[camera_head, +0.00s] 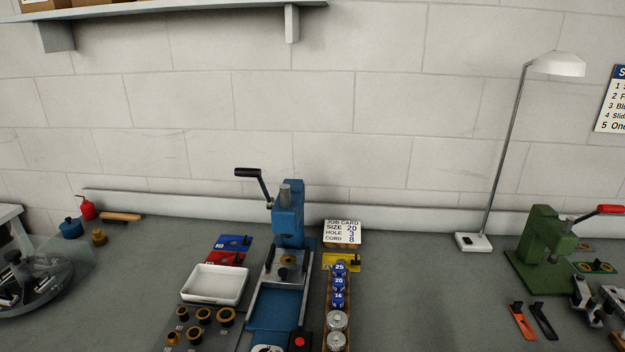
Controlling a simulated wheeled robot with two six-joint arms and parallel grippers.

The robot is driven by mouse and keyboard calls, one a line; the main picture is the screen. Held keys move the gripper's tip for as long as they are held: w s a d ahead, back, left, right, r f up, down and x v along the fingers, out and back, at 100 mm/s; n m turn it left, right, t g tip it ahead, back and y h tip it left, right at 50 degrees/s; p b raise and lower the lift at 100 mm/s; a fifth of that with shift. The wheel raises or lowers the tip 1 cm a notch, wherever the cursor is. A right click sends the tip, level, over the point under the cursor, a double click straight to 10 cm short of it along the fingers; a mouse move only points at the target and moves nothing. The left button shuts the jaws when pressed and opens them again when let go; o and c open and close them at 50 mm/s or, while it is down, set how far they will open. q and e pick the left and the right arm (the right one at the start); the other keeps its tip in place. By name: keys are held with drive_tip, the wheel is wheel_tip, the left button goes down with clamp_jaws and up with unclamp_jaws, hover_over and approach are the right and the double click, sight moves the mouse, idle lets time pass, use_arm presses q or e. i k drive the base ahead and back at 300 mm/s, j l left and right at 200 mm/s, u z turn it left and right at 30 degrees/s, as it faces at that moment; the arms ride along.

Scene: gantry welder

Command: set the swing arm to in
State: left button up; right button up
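No part is clearly marked as the swing arm, and I cannot tell which one it is. A blue press (289,215) stands in the middle of the bench, with a black-handled crank lever (248,173) reaching up and left from its head. Below the head is a plate with a brass-coloured round piece (289,259) on a pale sliding frame over a blue bed (275,309). A green press (547,236) with a red-handled lever (609,210) stands at the right. Neither of my grippers is in view.
A white tray (215,299), brass rings on a dark plate, and blue and red plates lie left of the blue press. A job card (342,233) and a wooden rack of numbered blue pieces stand right. A lamp (473,241) stands behind. Bench between rack and green press is clear.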

sight(581, 299)
drive_tip(key=z, duration=1.5)
drive_tip(key=i+l+u, duration=0.15)
drive_tip(key=u, duration=0.25)
drive_tip(key=i+l+u, duration=0.1)
drive_tip(key=u, duration=0.3)
drive_tip(key=l+u, duration=0.45)
drive_tip(key=i+j, duration=0.05)
drive_tip(key=j, duration=0.05)
